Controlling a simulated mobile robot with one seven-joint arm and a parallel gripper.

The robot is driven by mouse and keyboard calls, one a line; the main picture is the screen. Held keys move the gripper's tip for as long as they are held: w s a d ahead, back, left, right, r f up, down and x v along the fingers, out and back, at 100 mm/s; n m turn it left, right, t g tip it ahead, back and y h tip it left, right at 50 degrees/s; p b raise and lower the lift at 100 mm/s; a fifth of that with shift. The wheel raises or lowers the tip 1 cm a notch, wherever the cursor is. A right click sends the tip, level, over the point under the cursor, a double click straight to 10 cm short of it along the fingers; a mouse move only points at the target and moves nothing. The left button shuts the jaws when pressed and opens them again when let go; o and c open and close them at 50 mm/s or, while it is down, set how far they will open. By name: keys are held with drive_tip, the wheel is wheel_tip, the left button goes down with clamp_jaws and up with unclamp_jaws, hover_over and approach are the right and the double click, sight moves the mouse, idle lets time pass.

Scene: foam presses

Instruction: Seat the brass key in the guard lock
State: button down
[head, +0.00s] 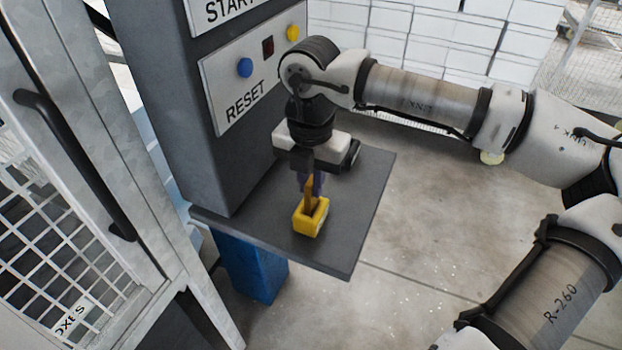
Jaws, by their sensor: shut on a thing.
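The brass key (309,193) is a narrow brown-gold upright piece below my gripper (311,183). My gripper points down and is shut on the key's upper part, with bluish fingers beside it. A small yellow block with an opening in its top, seemingly the guard lock (311,223), stands on the dark grey shelf directly below. The key's lower end overlaps the block's opening. I cannot tell how deep it sits or whether it touches the bottom. The key looks close to upright.
The grey shelf (348,240) is otherwise clear. Behind it rises a grey cabinet with a RESET panel (257,75), a blue button (244,67) and a yellow button (292,32). A mesh guard door (60,215) with a black handle (75,165) stands at left.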

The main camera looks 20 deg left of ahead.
drive_tip(key=shift+f, duration=0.35)
drive_tip(key=shift+f, duration=0.15)
drive_tip(key=c, duration=1.5)
unclamp_jaws()
drive_tip(key=shift+o, duration=0.2)
wheel_tip(320, 180, up, 12)
drive_tip(key=b, duration=0.2)
drive_tip(key=shift+r+b, duration=0.2)
drive_tip(key=shift+b, duration=0.2)
